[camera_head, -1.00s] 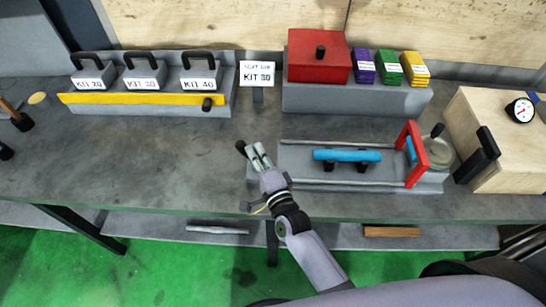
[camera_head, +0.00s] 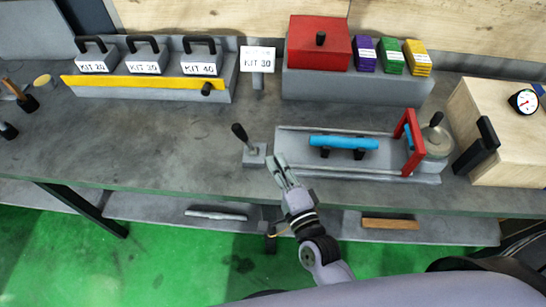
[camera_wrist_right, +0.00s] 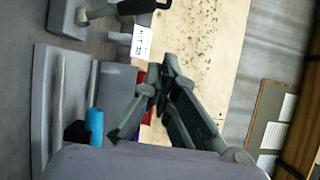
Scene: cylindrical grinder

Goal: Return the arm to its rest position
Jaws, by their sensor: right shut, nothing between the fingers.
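My right gripper (camera_head: 281,168) is shut and empty. It is over the left front edge of the grinder bed, just right of the black-knobbed lever (camera_head: 240,133), and apart from the lever's knob. In the right wrist view its fingers (camera_wrist_right: 160,72) are together at the tips with nothing between them. The grinder (camera_head: 290,135) carries a blue cylinder (camera_head: 343,142) on black supports and a red frame (camera_head: 408,140) at its right. The blue cylinder also shows in the right wrist view (camera_wrist_right: 94,127). My left gripper is not in view.
Behind are the kit rack with a yellow bar (camera_head: 140,82), a KIT 30 sign (camera_head: 257,62), a red box (camera_head: 319,45) and colored packs (camera_head: 390,60). A wooden box with a gauge (camera_head: 500,120) stands at the right. The bench is clear at left middle (camera_head: 130,140).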

